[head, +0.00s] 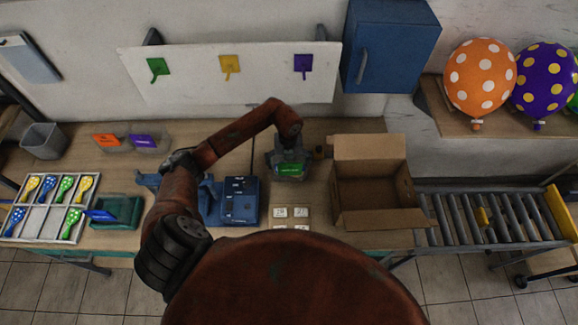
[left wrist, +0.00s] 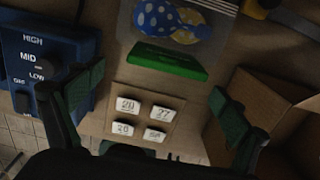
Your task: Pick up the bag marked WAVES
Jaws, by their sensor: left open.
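A clear bag with a green header card (head: 291,169) lies flat on the table. In the left wrist view its blue and yellow dotted balloons (left wrist: 172,20) and green card (left wrist: 167,62) show; its lettering is too small to read, so I cannot tell whether it says WAVES. Two other bags, with an orange card (head: 106,140) and a purple card (head: 142,140), stand at the back left; their lettering is also unreadable. My left gripper (head: 290,156) is open above the green-card bag, its fingers apart in the left wrist view (left wrist: 158,84), with nothing between them. My right gripper is not in view.
A blue dial box (head: 240,202) stands left of the green-card bag, and an open cardboard box (head: 372,180) stands right. Small number cards (left wrist: 141,118) lie in front.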

